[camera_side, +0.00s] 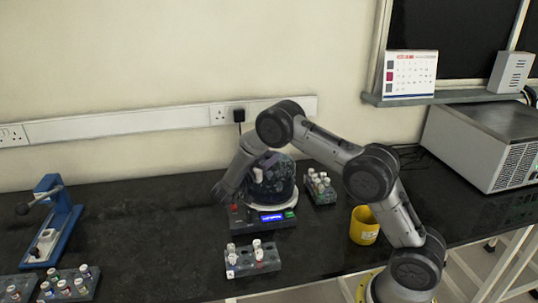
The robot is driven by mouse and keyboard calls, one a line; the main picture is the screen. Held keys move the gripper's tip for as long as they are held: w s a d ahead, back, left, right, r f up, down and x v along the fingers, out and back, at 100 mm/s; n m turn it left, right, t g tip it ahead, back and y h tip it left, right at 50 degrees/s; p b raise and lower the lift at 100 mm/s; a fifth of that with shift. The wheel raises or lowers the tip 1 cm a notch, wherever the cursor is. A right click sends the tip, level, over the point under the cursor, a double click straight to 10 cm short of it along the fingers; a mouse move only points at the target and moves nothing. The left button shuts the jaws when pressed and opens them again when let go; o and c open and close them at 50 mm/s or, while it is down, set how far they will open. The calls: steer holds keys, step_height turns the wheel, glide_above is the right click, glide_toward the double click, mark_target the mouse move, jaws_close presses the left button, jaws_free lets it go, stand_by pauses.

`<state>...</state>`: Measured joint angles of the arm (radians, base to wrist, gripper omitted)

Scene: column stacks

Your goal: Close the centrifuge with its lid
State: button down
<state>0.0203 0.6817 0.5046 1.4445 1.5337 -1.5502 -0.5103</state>
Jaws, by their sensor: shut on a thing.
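The centrifuge (263,222) stands on the bench in the middle, with a lit blue display and a green part on its front. Its round, dark, see-through lid (272,180) shows above the body, partly behind my arm. The lid looks raised, but its exact angle is hard to tell. My gripper (222,190) is at the left side of the lid and is shut on its edge. The fingertips are small and dark here, so the contact itself is not clear.
Tube racks stand in front of the centrifuge (256,262), to its right (320,188) and at the front left (70,285). A yellow cup (364,226) is to the right. A blue press-like stand (52,222) is at the left. A grey box (485,145) is at the far right.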

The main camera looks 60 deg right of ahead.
steer(key=shift+f, duration=1.05)
jaws_free()
steer(key=shift+r, duration=3)
